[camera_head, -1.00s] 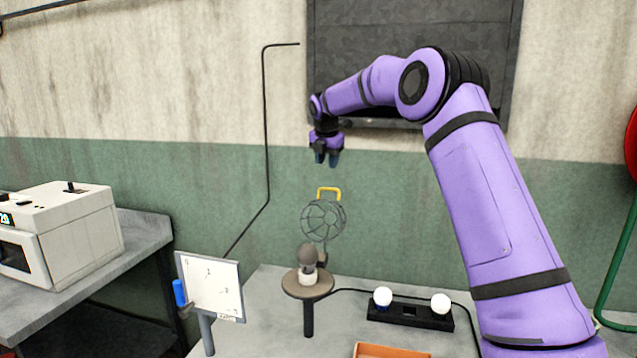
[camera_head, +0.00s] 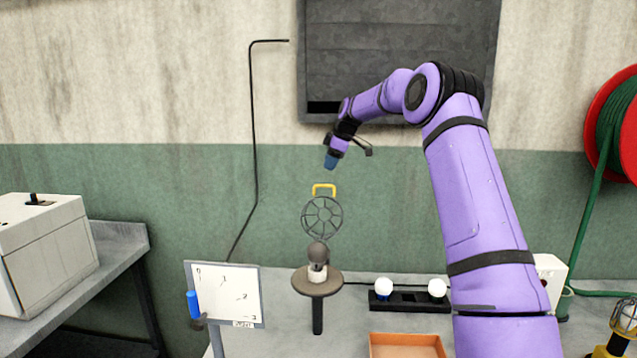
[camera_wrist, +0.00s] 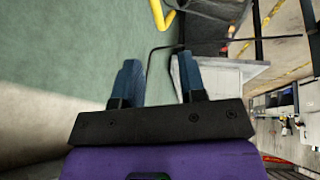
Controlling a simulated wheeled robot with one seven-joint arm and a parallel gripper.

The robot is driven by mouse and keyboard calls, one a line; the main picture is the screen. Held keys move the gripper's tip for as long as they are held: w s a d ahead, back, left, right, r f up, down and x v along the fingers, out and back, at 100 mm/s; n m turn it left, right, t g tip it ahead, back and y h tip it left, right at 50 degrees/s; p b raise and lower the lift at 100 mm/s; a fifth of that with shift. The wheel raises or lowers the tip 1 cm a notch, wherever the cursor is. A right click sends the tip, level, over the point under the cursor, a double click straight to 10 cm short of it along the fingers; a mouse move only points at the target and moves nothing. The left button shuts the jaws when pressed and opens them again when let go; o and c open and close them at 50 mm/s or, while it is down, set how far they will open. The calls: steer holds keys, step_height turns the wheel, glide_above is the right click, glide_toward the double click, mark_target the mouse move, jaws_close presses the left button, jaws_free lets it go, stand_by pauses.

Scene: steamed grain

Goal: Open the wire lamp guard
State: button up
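The wire lamp guard (camera_head: 321,217) is a round dark wire cage standing just above and behind a dark bulb (camera_head: 318,253). The bulb sits upright in a pale socket on a round pedestal (camera_head: 329,285). A yellow handle (camera_head: 324,188) is at the guard's top. My gripper (camera_head: 330,162) is above the handle, pointing down and apart from it. In the wrist view, its two blue fingers (camera_wrist: 160,60) are spread with nothing between them. Part of the yellow handle (camera_wrist: 164,14) shows at the top edge there. How the guard is hinged or latched is too small to tell.
A black base with white bulbs (camera_head: 408,300) and an orange tray (camera_head: 405,347) are to the right. A dark wall panel (camera_head: 400,55) is behind my arm, and a bent rod (camera_head: 254,130) rises at left.

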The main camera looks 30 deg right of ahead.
steer(key=x, duration=0.8)
steer(key=shift+w+f, duration=0.1)
steer(key=shift+f, duration=0.2)
jaws_close()
